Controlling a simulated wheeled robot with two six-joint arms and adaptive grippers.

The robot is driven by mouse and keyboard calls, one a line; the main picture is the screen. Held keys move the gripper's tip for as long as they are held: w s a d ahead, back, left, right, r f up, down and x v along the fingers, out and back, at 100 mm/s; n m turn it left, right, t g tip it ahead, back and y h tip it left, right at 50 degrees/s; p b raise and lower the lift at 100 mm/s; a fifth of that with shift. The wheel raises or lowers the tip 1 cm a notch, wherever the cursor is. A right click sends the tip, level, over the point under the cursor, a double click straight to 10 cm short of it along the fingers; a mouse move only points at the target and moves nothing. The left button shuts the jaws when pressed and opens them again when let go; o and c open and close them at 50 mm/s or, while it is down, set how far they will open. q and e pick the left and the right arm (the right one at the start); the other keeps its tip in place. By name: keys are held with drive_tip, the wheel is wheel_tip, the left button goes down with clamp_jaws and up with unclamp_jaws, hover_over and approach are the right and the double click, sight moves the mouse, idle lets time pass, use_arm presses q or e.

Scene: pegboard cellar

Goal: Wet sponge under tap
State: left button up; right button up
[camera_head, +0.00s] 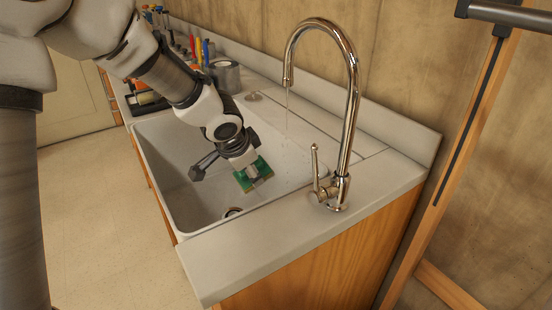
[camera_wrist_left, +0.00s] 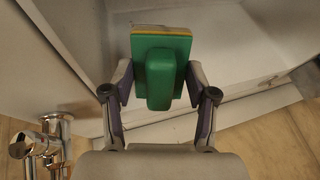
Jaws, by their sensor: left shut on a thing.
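The sponge (camera_head: 262,165) is green with a thin yellow layer and a raised green grip block. It is over the sink basin (camera_head: 185,217), to the left of and below the spout in the head view. My left gripper (camera_head: 252,173) is shut on the sponge's block; the wrist view also shows the sponge (camera_wrist_left: 160,70) between the two fingers (camera_wrist_left: 160,88). The chrome tap (camera_head: 352,105) stands on the counter with an arched spout. A thin stream of water appears under its outlet, apart from the sponge. My right gripper is not in view.
The tap's lever (camera_head: 315,165) stands upright beside its base. A drain (camera_head: 233,212) shows in the basin. A grey roll (camera_head: 226,77) and several tools stand at the sink's back. The front counter (camera_head: 265,245) is clear. A wooden frame (camera_head: 455,150) stands at right.

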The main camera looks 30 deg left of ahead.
use_arm(q)
drive_tip(key=s+a+r, duration=0.1)
drive_tip(key=s+r, duration=0.3)
drive_tip(key=shift+s+a, duration=0.25)
drive_tip(key=shift+s, duration=0.15)
